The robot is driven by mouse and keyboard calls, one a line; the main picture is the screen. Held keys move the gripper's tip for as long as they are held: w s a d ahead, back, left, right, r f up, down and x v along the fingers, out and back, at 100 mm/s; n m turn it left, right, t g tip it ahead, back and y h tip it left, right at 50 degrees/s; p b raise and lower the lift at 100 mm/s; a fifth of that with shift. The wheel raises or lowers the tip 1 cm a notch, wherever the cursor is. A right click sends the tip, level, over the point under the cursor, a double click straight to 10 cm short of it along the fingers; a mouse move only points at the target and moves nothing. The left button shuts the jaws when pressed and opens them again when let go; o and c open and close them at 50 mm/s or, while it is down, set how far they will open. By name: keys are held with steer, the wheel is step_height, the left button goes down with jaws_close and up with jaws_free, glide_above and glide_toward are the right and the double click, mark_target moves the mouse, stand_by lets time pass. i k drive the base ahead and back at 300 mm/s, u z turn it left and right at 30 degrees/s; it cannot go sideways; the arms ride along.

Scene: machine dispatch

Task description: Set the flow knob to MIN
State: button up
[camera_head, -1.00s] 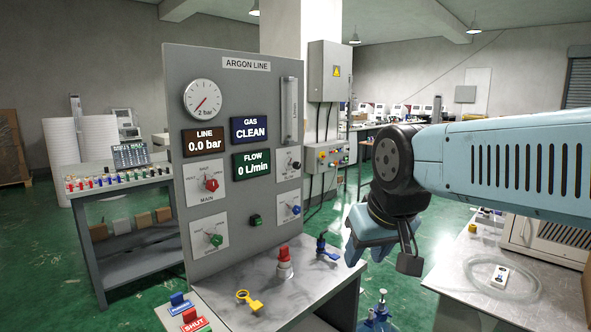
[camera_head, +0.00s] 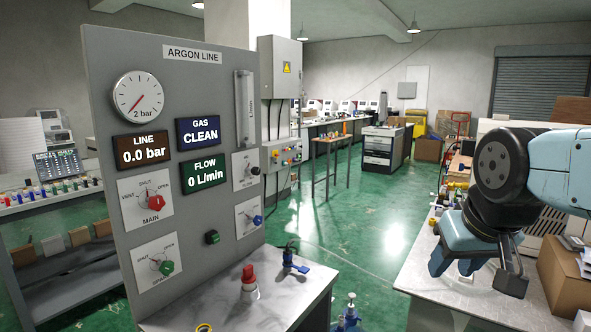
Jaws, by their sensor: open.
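The grey ARGON LINE panel (camera_head: 105,95) stands at the left. Its FLOW display (camera_head: 204,174) reads 0 L/min. At its right side are a black knob (camera_head: 255,171) below a clear flow tube (camera_head: 245,100), and a blue knob (camera_head: 257,220) lower down. Their small labels are too small to read, so I cannot tell for sure which is the flow knob. A red MAIN knob (camera_head: 155,202) and a green knob (camera_head: 166,267) sit at the left. My gripper (camera_head: 453,267) is open and empty at the right, well away from the panel, pointing down.
A red-topped fitting (camera_head: 249,282) and a blue-handled valve (camera_head: 292,259) stand on the panel's bench (camera_head: 296,289). A right-hand table (camera_head: 420,285) lies under my gripper, with a cardboard box (camera_head: 566,275). Green floor (camera_head: 365,220) is open between them.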

mark_target(255, 171)
steer(key=z, duration=0.6)
steer(key=k, duration=0.9)
steer(key=u, duration=1.4)
steer(key=i, duration=1.05)
